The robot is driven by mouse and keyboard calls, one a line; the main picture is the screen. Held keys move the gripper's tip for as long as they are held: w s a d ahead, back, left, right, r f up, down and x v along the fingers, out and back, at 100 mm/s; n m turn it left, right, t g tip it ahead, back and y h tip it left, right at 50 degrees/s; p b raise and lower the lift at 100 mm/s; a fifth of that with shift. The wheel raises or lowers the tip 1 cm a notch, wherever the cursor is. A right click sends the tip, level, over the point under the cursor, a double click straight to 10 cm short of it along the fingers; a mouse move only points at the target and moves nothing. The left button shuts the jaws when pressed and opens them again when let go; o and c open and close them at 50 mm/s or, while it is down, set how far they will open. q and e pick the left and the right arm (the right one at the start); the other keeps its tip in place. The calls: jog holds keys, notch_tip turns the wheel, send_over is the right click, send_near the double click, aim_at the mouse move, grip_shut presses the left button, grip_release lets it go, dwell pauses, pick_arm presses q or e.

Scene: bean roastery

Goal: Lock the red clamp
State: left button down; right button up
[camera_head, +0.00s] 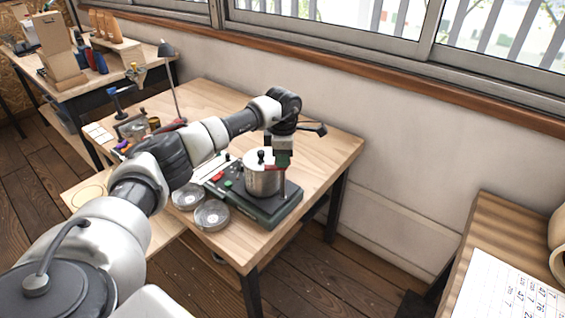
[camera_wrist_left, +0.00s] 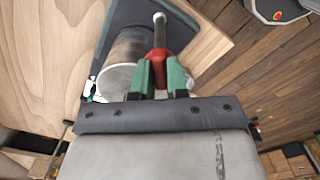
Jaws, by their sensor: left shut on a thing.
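The red clamp (camera_wrist_left: 159,56) shows in the left wrist view between my green fingertips, with a dark lever bar ending in a pale tip. In the head view only a small red part of the clamp (camera_head: 272,168) shows beside the steel canister (camera_head: 261,183). The canister stands upright on a dark green machine base (camera_head: 247,204). My left gripper (camera_head: 283,160) points down at the canister's right side and is shut on the red clamp. The fingers hide part of the clamp. My right gripper is not in view.
Two round metal dishes (camera_head: 211,215) lie in front of the machine on the wooden table (camera_head: 334,152). A lamp (camera_head: 172,80) and small tools stand at the table's back left. The table's right end is clear. A second table with a paper sheet (camera_head: 505,286) is at right.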

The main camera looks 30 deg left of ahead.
pick_arm(q)
jog(key=m+b, duration=0.1)
jog(key=m, duration=0.3)
jog(key=shift+r+m+b, duration=0.1)
jog(key=shift+m+b, duration=0.5)
jog(key=shift+m, duration=1.1)
jog(key=c, duration=1.1)
grip_release()
notch_tip(320, 180, up, 11)
jog(key=shift+f+b, duration=0.1)
jog(key=shift+b, duration=0.6)
